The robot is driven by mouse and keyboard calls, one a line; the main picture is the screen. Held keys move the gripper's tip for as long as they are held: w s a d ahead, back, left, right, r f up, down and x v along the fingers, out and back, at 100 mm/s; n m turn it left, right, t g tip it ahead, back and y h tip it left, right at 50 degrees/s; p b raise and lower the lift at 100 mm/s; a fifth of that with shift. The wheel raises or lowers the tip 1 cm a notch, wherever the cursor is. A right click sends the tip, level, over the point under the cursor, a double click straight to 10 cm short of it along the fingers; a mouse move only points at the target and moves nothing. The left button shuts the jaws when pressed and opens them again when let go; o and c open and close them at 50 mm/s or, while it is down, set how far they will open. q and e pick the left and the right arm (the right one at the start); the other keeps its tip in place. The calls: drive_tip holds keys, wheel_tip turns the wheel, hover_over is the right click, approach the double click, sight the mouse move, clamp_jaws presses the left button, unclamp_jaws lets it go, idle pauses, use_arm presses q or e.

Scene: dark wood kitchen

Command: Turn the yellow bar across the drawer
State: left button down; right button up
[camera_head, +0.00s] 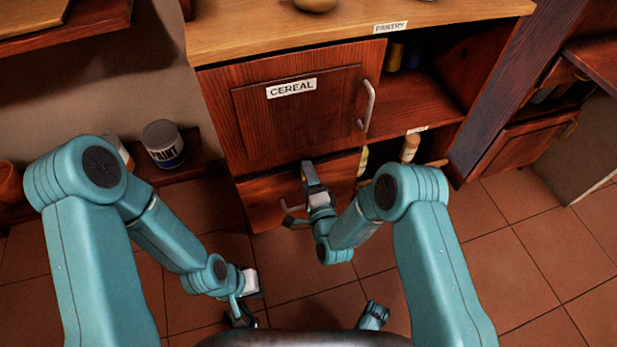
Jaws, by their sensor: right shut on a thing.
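The wooden drawer (262,203) is low in the cabinet, under the door labelled CEREAL, and looks closed. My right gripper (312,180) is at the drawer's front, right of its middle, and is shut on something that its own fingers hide. A curved grey metal piece (291,208) shows just left of this gripper. I cannot make out a yellow bar; the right gripper and wrist cover part of the drawer front. My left gripper (243,316) hangs low over the floor, away from the cabinet, and its fingers are too unclear to tell open from shut.
The CEREAL door (290,125) is closed, with a metal handle (367,105) at its right edge. Right of it are open shelves (425,105) with bottles. A paint can (163,146) stands on a low ledge at the left. The tiled floor (520,240) at the right is clear.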

idle(0.4)
drive_tip(key=o, duration=1)
use_arm(q)
wheel_tip(320, 180, up, 12)
drive_tip(key=s+d+p, duration=0.1)
drive_tip(key=p, duration=1.1)
drive_tip(key=shift+m+p, duration=0.3)
drive_tip(key=shift+p, duration=0.1)
use_arm(e)
drive_tip(key=v, duration=1.6)
drive_tip(key=shift+s, duration=0.2)
use_arm(q)
drive_tip(key=shift+s, duration=0.1)
